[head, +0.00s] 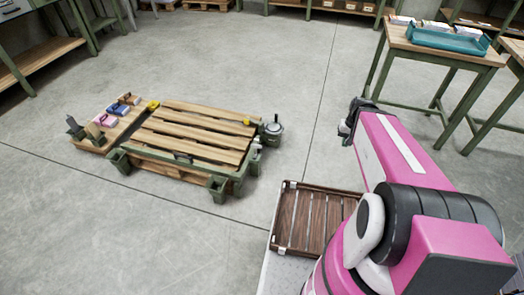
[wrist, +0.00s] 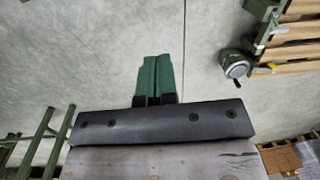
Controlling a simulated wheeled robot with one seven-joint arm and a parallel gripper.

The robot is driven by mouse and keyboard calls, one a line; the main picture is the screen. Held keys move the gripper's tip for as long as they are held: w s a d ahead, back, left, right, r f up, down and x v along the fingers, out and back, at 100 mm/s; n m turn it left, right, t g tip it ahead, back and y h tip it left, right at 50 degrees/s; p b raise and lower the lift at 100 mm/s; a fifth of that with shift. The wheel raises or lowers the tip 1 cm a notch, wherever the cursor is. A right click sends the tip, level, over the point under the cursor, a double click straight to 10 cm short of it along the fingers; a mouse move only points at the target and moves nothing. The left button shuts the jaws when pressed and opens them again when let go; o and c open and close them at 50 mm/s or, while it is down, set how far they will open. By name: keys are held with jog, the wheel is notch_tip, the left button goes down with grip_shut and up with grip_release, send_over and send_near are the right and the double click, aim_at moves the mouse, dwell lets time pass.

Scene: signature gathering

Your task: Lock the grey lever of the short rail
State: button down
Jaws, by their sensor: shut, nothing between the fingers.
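A low wooden-slatted bench with a green frame (head: 217,183) stands on the floor left of centre in the head view. A small dark fitting (head: 183,157) sits on its front side, and small pale fittings (head: 257,150) sit at its right end; I cannot tell which is the grey lever of the short rail. A round grey handwheel-like part (head: 273,130) is at the right end and also shows in the wrist view (wrist: 235,68). My gripper (wrist: 155,58), with green fingers, is shut and empty, over bare floor and apart from the bench.
A brown slatted tray (head: 284,218) lies beside my arm. A side board (head: 95,146) left of the bench carries several small coloured blocks. A table with a teal tray (head: 447,41) stands at the upper right. The floor between bench and arm is clear.

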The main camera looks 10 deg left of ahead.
jog(key=w+a+f+g+y, duration=0.1)
jog(key=w+a+f+y, duration=0.5)
jog(key=f, duration=0.7)
jog(key=w+a+f+m+g+y, duration=0.1)
jog(key=w+a+f+y, duration=0.5)
jog(key=w+a+f, duration=0.4)
jog(key=w+a+f+m+g+y, duration=0.1)
jog(key=w+a+f+y, duration=0.5)
jog(key=w+a+f, duration=0.3)
jog(key=a+f, duration=0.3)
jog(key=f, duration=0.3)
jog(key=shift+a+f, duration=0.3)
jog(key=shift+f, duration=0.05)
jog(key=s+r+x, duration=0.1)
jog(key=s+x, duration=0.1)
jog(key=x, duration=1)
jog(key=shift+s+r, duration=0.25)
jog(key=shift+s, duration=0.2)
